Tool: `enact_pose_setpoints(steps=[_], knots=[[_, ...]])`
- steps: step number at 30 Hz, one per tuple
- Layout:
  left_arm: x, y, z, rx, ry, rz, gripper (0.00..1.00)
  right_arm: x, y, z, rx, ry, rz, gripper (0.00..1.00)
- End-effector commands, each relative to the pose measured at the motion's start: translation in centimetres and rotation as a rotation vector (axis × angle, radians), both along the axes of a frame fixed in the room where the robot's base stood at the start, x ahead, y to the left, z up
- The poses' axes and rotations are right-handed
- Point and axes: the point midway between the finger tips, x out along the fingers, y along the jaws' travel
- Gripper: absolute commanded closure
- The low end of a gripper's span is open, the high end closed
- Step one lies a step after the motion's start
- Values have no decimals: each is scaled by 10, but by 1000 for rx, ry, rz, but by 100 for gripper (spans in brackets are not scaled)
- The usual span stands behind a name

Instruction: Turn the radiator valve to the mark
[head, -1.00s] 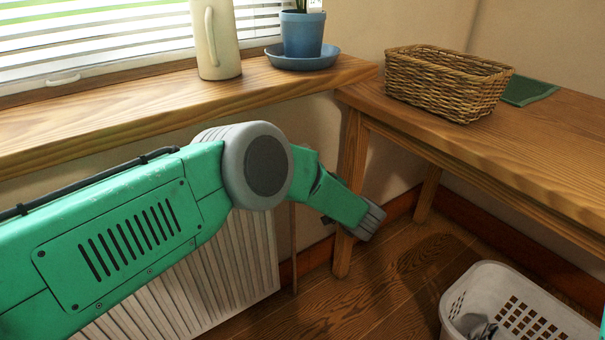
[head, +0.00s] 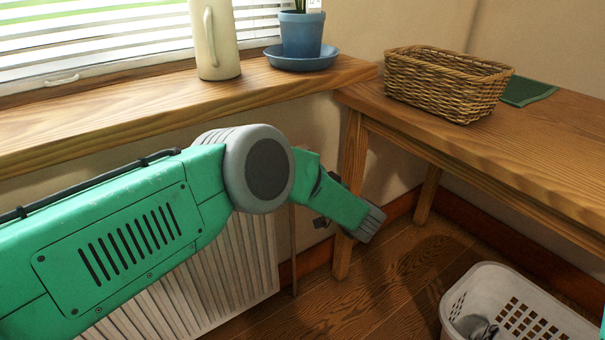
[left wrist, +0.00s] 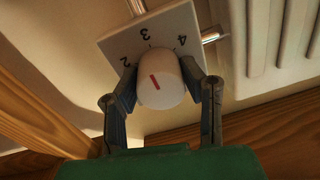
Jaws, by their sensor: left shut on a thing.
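The radiator valve knob (left wrist: 161,87) is white and rounded, with a short red line on its face. It sits in front of a pale square plate (left wrist: 172,32) marked with the numerals 2, 3 and 4. The red line slants up and left, roughly toward the side of 2 and 3; its exact alignment is hard to tell. My left gripper (left wrist: 166,84) is shut on the knob, one finger on each side. In the head view my left arm hides the knob and most of the gripper. My right gripper is out of view.
The white ribbed radiator (head: 215,275) stands below the wooden sill (head: 130,112), behind my left arm. A cream jug (head: 215,40) and a blue pot (head: 301,35) stand on the sill. A wooden table (head: 545,135) holds a wicker basket (head: 445,85). A white laundry basket (head: 465,295) is on the floor.

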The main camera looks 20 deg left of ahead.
Motion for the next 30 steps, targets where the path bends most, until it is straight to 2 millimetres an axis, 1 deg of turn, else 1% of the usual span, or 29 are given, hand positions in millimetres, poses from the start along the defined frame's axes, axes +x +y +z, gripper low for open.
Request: enact_pose_setpoints(steps=[1,2,3,4,5,14,17,20,30], knots=[[-1,-3,-5,-7,10,-7,93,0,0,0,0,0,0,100],[-1,-3,-5,-7,10,-7,93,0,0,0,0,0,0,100],[-1,-3,-5,-7,10,-7,61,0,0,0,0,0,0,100],[-1,-3,-5,-7,10,-7,50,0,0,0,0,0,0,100],[-1,-3,-5,-6,9,-7,44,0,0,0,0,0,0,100],[-2,-2,-1,-3,3,-3,44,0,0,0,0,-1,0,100],[-4,-6,-1,-3,4,-4,44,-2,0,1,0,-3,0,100],[-12,-18,-1,-3,2,-5,44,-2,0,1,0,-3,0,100],[-53,-77,-3,-3,5,-7,44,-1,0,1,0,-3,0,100]])
